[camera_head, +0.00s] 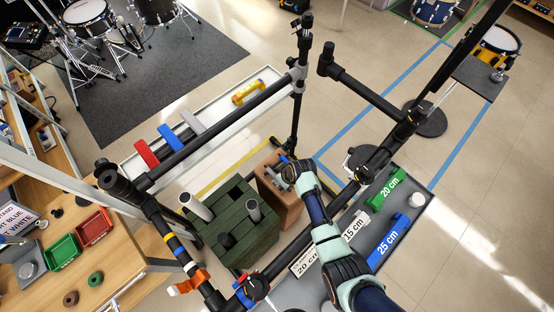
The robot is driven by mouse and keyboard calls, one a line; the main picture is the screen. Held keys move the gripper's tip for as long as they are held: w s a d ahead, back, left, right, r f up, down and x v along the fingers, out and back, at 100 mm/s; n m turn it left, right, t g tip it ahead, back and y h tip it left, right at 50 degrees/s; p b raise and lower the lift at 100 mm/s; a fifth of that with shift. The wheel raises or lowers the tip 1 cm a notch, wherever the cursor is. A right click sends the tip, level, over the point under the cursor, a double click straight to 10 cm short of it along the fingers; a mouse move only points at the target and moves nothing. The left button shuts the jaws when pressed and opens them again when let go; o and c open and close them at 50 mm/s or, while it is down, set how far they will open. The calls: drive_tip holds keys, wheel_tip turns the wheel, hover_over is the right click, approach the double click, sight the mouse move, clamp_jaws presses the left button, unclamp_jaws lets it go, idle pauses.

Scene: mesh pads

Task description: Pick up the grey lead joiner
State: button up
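I cannot single out the grey lead joiner with certainty. A grey bar-shaped piece (194,122) lies in the long white tray (222,103), beside a blue piece (169,136) and a red piece (146,153). A black rail crosses in front of the tray. My gripper (287,168) is at the end of my teal and dark arm, over or beside a brown box (286,205). It is well to the right of the grey piece and apart from it. Its fingers are small and overlap the box, so whether they are open or hold anything is unclear.
A black rack frame (345,78) surrounds my arm. A dark green slatted crate (240,225) holds several upright tubes. A yellow handle-like piece (249,91) lies in the white tray. Green (389,188) and blue (389,242) labelled blocks sit on a grey surface at right. A wooden bench stands left.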

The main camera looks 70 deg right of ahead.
drive_tip(key=x, duration=0.2)
drive_tip(key=shift+w+d+f+b, duration=0.15)
drive_tip(key=shift+w+f+b, duration=0.05)
drive_tip(key=shift+f+b, duration=0.15)
drive_tip(key=shift+c, duration=0.3)
clamp_jaws()
drive_tip(key=shift+r, duration=0.1)
